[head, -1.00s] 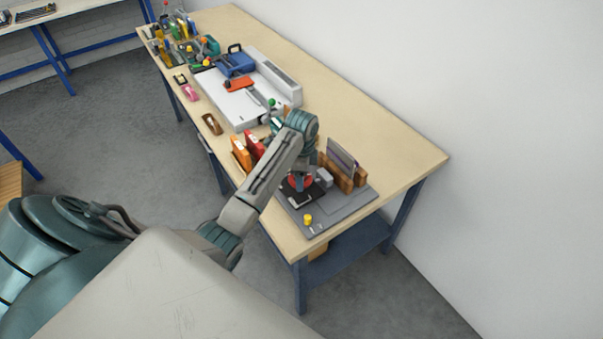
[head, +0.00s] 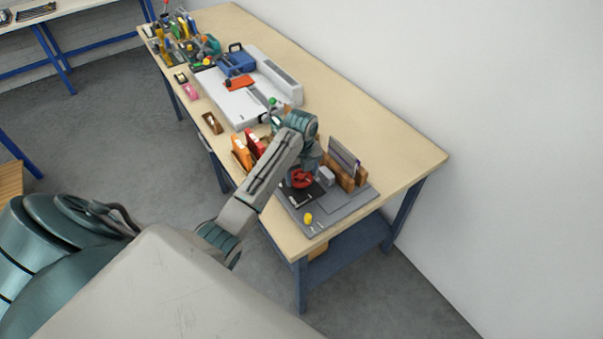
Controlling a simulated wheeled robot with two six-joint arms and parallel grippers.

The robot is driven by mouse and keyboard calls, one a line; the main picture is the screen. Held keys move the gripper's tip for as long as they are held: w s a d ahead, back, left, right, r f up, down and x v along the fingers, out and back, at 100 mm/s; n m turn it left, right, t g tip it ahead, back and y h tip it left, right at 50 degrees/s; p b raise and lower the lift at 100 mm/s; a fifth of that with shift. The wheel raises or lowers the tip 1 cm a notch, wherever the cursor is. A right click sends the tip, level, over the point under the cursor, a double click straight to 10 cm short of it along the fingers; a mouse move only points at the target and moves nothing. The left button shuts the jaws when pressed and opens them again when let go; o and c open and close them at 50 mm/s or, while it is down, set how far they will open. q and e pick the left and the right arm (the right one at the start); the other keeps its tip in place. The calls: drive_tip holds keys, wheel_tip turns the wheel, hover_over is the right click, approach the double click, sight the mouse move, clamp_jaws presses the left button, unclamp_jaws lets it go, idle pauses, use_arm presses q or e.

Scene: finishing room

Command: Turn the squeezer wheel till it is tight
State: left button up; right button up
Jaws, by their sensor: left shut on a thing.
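The red squeezer wheel (head: 302,180) is on the grey board near the right front end of the table, partly hidden under my left gripper. My left gripper (head: 302,172) points down at the wheel and is shut on it; its fingertips are small and mostly hidden by the wrist. A black plate (head: 306,194) lies below the wheel. My right gripper is not in the view.
The grey board (head: 335,216) also carries a yellow knob (head: 308,218), a grey block (head: 326,177) and a wooden rack (head: 350,183) with upright sheets. Orange and red holders (head: 241,154) stand left of my arm. The table's back right is clear.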

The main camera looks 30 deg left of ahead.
use_arm(q)
drive_tip(key=shift+m, duration=1.9)
drive_tip(key=shift+s+m, duration=0.1)
drive_tip(key=shift+m, duration=0.2)
drive_tip(key=o, duration=1)
